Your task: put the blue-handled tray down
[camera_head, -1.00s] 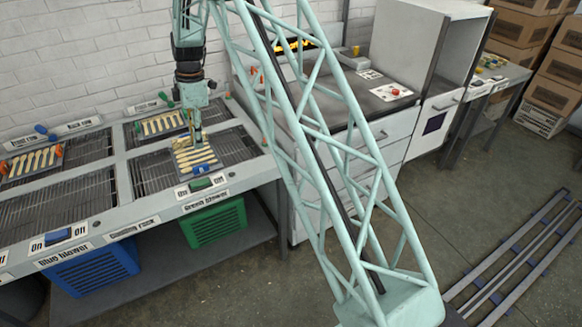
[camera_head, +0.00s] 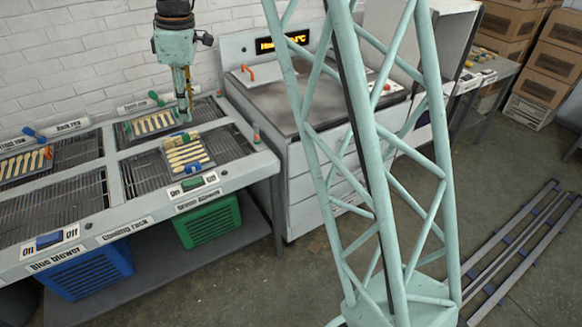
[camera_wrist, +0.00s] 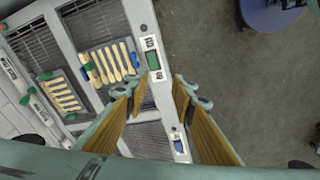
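The blue-handled tray (camera_head: 165,163) lies on the front right grate of the cooling rack (camera_head: 111,157), with several pale wooden spoons on it. Its near blue handle faces the green blower switch. The tray also shows in the wrist view (camera_wrist: 92,58), flat on the grate with a blue handle at its right end. My gripper (camera_head: 186,118) hangs above the tray's far end, apart from it. In the wrist view my gripper's two fingers (camera_wrist: 156,88) are spread wide with nothing between them.
A green-handled tray (camera_head: 133,126) with spoons lies on the back right grate. Another tray of spoons (camera_head: 24,166) lies on the left. The front left grate (camera_head: 60,205) is bare.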

